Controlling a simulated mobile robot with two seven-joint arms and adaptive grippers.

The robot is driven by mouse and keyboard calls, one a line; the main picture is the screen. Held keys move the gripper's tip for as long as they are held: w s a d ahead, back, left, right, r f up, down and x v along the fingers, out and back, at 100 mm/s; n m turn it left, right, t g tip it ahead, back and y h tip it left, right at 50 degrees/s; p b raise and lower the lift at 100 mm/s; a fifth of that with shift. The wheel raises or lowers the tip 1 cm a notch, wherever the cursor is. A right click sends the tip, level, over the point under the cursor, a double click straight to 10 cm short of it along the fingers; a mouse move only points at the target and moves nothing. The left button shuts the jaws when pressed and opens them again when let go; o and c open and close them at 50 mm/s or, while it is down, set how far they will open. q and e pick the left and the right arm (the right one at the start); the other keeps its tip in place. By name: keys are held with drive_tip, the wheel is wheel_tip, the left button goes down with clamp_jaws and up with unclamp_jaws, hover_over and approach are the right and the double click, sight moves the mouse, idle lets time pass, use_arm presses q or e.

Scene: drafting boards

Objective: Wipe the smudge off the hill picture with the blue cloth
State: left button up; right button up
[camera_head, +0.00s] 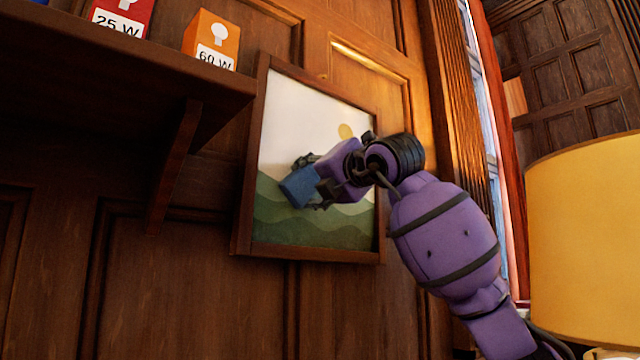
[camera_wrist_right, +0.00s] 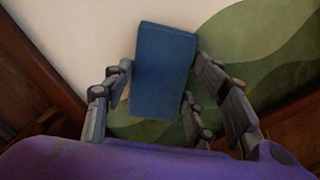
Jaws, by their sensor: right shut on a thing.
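The hill picture (camera_head: 300,120) hangs on the wood wall in a brown frame, with a pale sky, a yellow sun and green hills; part of it also fills the back of the right wrist view (camera_wrist_right: 80,40). My right gripper (camera_head: 313,183) is shut on the blue cloth (camera_head: 298,187), a block-like blue piece, in front of the picture's left middle, where sky meets hills. The cloth shows between the fingers in the right wrist view (camera_wrist_right: 163,75). I cannot tell whether it touches the picture. No smudge shows clearly; the cloth and my arm hide part of the picture. My left gripper is out of view.
A wooden shelf (camera_head: 120,65) juts out at upper left, with a red box (camera_head: 122,15) and an orange box (camera_head: 211,40) on it. Its bracket (camera_head: 175,165) comes down left of the picture. A yellow lampshade (camera_head: 585,240) stands at the right.

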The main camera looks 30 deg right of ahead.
sight(283, 175)
drive_tip(key=shift+s+a+r, duration=0.1)
drive_tip(key=shift+a+r, duration=0.05)
drive_tip(key=shift+a, duration=0.7)
drive_tip(key=shift+s+a+r, duration=0.1)
drive_tip(key=shift+s+a, duration=0.05)
drive_tip(key=shift+a, duration=0.75)
drive_tip(key=shift+s+a+r, duration=0.1)
drive_tip(key=shift+a+r, duration=0.05)
drive_tip(key=shift+a, duration=0.7)
drive_tip(key=shift+d, duration=0.1)
drive_tip(key=shift+s, duration=0.3)
drive_tip(key=shift+s+d, duration=0.25)
drive_tip(key=shift+s, duration=1.1)
drive_tip(key=shift+s+d, duration=0.2)
drive_tip(key=shift+s, duration=1.1)
drive_tip(key=shift+s, duration=0.15)
drive_tip(key=s, duration=0.2)
drive_tip(key=shift+s+d, duration=0.2)
drive_tip(key=shift+s, duration=0.15)
